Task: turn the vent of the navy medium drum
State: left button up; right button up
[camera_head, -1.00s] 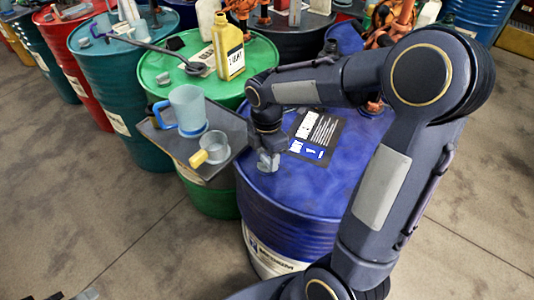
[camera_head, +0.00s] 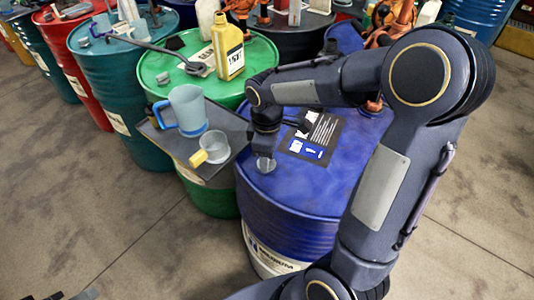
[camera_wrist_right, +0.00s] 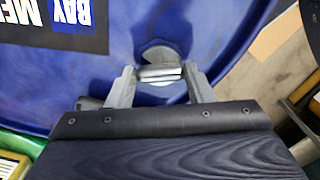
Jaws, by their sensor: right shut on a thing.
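The navy drum (camera_head: 300,200) stands right of centre in the head view, with a label on its blue top. Its grey metal vent (camera_head: 265,166) is near the left edge of the top; in the right wrist view the vent (camera_wrist_right: 158,66) shows as a round fitting with a raised bar. My right gripper (camera_wrist_right: 158,74) points down onto it, with one grey finger on each side, and is shut on the vent. In the head view the right gripper (camera_head: 265,158) partly hides the vent.
A dark tray (camera_head: 219,165) beside the drum bears a blue-handled jug (camera_head: 187,108) and a clear cup with a yellow handle (camera_head: 213,146). A green drum (camera_head: 160,70) behind carries a yellow bottle (camera_head: 229,52). Bare floor (camera_head: 110,210) lies at the front left.

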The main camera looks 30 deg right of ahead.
jog(key=m, duration=0.4)
jog(key=shift+m, duration=0.3)
jog(key=m, duration=0.4)
jog(key=shift+m, duration=0.3)
jog(key=o, duration=1)
jog(key=shift+r, duration=0.1)
notch_tip(320, 180, up, 8)
jog(key=shift+f, duration=0.15)
